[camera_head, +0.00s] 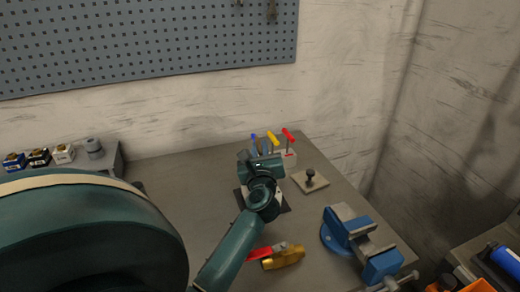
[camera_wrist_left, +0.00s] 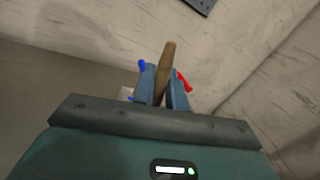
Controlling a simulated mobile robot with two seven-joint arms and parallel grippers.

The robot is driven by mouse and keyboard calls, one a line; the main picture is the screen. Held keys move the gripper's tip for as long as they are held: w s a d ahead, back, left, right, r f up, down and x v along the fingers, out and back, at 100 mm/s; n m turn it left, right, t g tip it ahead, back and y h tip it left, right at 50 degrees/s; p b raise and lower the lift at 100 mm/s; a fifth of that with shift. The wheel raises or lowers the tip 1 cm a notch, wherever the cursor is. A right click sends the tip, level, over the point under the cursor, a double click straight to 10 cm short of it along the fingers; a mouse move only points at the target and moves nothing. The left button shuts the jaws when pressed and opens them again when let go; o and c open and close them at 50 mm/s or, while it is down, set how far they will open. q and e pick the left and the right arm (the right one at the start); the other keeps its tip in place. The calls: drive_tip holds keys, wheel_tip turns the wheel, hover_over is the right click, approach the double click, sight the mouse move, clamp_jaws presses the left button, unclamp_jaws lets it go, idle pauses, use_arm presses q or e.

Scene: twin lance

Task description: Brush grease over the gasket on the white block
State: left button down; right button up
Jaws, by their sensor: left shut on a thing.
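My left gripper (camera_wrist_left: 163,88) is shut on a brown, tapered handle (camera_wrist_left: 168,58), which stands up between its fingers in the left wrist view. In the head view my left gripper (camera_head: 261,164) is over the back of the workbench, in front of the T-handle tools. The brush's bristle end is not visible. A small white piece (camera_head: 278,197), perhaps the white block, shows at the right edge of my wrist, above a dark mat (camera_head: 284,208). My arm covers most of that spot, and I cannot make out the gasket. My right gripper is not in view.
A pale holder (camera_head: 290,157) with blue, yellow and red T-handles stands behind the gripper. A plate with a black knob (camera_head: 311,180) lies to the right. Small boxes (camera_head: 62,154) sit on a shelf at left.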

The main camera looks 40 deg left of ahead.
use_arm(q)
drive_tip(key=shift+f, duration=0.2)
idle(0.6)
drive_tip(key=shift+f+b, duration=0.25)
drive_tip(key=shift+b, duration=0.2)
drive_tip(key=shift+f, duration=0.1)
drive_tip(key=shift+s, duration=0.1)
drive_tip(key=shift+s+a, duration=0.35)
drive_tip(key=shift+s, duration=0.15)
drive_tip(key=shift+s+a+p, duration=0.3)
drive_tip(key=shift+s+p, duration=0.15)
drive_tip(key=shift+s, duration=0.2)
drive_tip(key=shift+s, duration=0.1)
